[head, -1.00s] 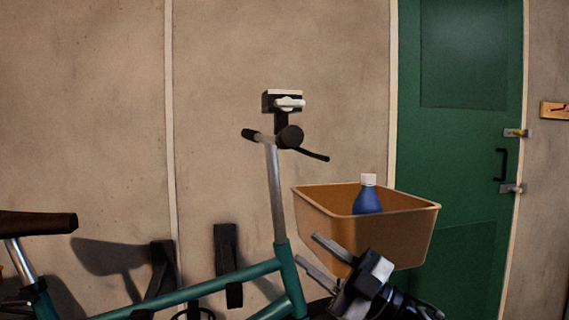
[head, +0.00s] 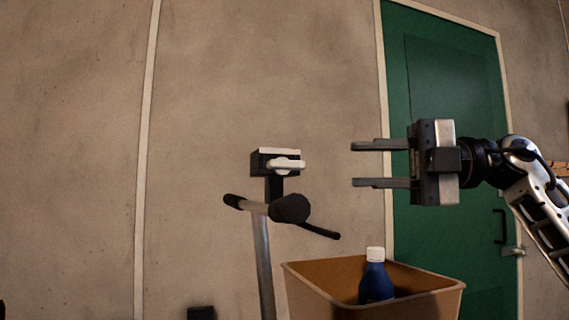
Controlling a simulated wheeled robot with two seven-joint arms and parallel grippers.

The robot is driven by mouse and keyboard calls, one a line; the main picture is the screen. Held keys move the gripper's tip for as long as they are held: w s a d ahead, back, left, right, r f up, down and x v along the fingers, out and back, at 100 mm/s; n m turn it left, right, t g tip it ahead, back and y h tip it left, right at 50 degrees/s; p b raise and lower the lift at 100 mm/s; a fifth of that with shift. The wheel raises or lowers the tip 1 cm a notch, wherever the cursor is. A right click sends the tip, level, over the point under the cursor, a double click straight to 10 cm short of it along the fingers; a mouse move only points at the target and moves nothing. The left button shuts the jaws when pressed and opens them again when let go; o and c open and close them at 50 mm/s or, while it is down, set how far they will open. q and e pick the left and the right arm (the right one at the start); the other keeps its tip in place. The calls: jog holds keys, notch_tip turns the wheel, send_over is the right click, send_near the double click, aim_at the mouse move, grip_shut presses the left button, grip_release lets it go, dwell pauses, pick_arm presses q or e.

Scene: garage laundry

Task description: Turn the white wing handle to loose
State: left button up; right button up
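The white wing handle (head: 287,164) sits on the front of a small black block (head: 262,165) with a white top, mounted above the bike's handlebar. The wing lies roughly level. My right gripper (head: 354,163) comes in from the right, its two fingers pointing left, one above the other. It is open, with nothing between the fingers. In the picture its fingertips are to the right of the wing handle at about the same height, with a clear gap. My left gripper is not in view.
The bike's handlebar (head: 290,209) and brake lever (head: 320,231) are just below the block. A brown basket (head: 316,291) holding a blue bottle (head: 376,281) with a white cap is below my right gripper. A green door (head: 450,80) and grey wall stand behind.

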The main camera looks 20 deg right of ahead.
aim_at(287, 160)
jog(key=p+x, duration=0.1)
jog(key=x, duration=1)
jog(key=shift+w+a, duration=0.1)
jog(key=shift+a, duration=0.2)
grip_shut()
